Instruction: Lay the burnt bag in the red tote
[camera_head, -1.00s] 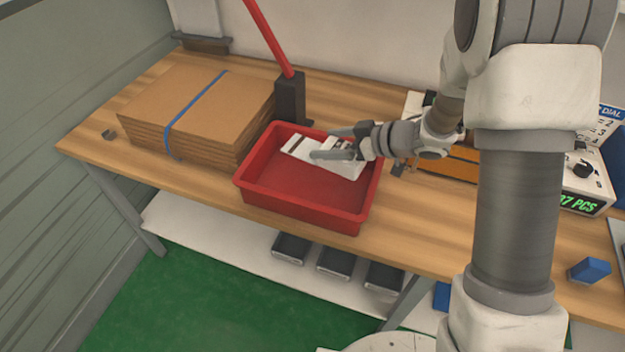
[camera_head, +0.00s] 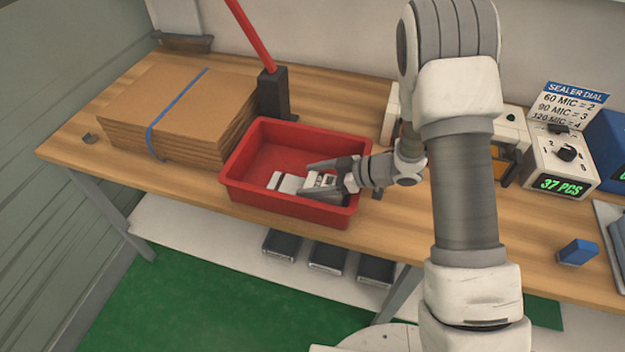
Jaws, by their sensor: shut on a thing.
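The red tote (camera_head: 240,191) stands on the wooden bench, open side up. My gripper (camera_head: 318,179) reaches into it from the right and is shut on a flat white bag (camera_head: 288,183) with dark marks. The bag is within the tote's outline, near its front right part, and sticks out to the left of the fingers. The fingers hide part of the bag. I cannot tell whether the bag touches the tote floor.
A strapped stack of cardboard (camera_head: 180,112) lies left of the tote. A black post with a red lever (camera_head: 274,92) stands behind it. At the right are a sealer dial box (camera_head: 560,165) and a small blue block (camera_head: 577,252). Dark bins (camera_head: 326,256) sit below.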

